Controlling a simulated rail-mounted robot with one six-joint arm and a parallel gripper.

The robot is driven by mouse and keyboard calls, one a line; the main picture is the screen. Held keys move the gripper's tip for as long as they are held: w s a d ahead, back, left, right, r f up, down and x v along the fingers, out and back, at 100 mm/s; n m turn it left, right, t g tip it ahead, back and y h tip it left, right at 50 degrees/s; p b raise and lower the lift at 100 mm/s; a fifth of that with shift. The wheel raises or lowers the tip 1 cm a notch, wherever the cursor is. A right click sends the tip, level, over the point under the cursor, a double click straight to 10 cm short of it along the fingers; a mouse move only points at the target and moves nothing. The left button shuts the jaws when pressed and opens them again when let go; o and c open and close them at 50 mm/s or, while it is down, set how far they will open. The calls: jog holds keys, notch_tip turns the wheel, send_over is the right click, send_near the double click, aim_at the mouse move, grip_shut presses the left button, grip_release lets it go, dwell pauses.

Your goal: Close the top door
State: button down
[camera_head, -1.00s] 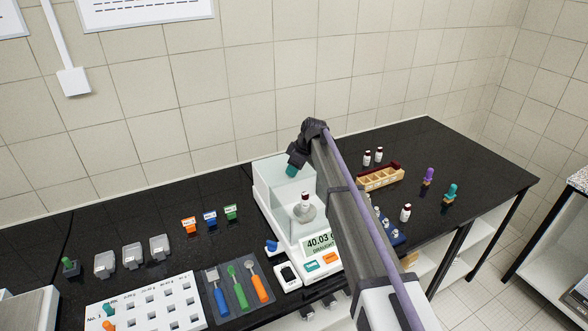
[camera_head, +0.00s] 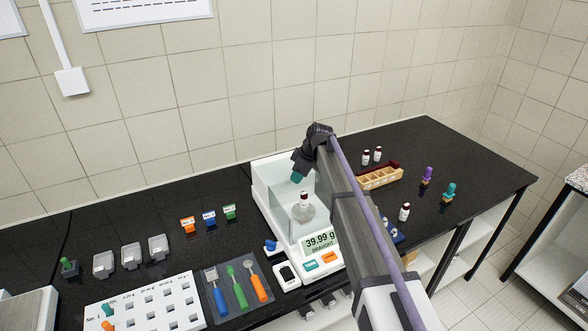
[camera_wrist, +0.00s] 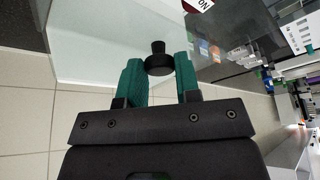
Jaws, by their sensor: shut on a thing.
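The white balance (camera_head: 283,247) stands on the black bench with a clear glass chamber (camera_head: 283,196). Its display (camera_head: 319,240) reads 39.99 g with DRAUGHT below. A small bottle with a dark cap (camera_head: 304,202) stands inside on the pan. My gripper (camera_head: 299,178) is at the top of the chamber. In the wrist view, the teal fingers of my gripper (camera_wrist: 159,76) are on either side of a black knob (camera_wrist: 158,62), shut on it. The knob appears to belong to the clear top door, whose edges are hard to make out in the head view.
Left of the balance are tools on a dark mat (camera_head: 221,306), a white weight block (camera_head: 125,315) and small coloured boxes (camera_head: 209,218). To the right are a wooden rack (camera_head: 382,178), dark-capped vials (camera_head: 404,212) and purple and teal stoppered items (camera_head: 449,192).

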jog(key=s+d, duration=0.6)
jog(key=s, duration=0.4)
jog(key=shift+s, duration=0.2)
jog(key=c, duration=0.9)
grip_release()
jog(key=shift+d, duration=0.1)
jog(key=shift+o, duration=0.5)
jog(key=w+p+v, duration=0.1)
jog(key=p+v, duration=0.9)
jog(key=shift+s+r, duration=0.35)
jog(key=shift+s, duration=0.1)
jog(key=shift+d, duration=0.1)
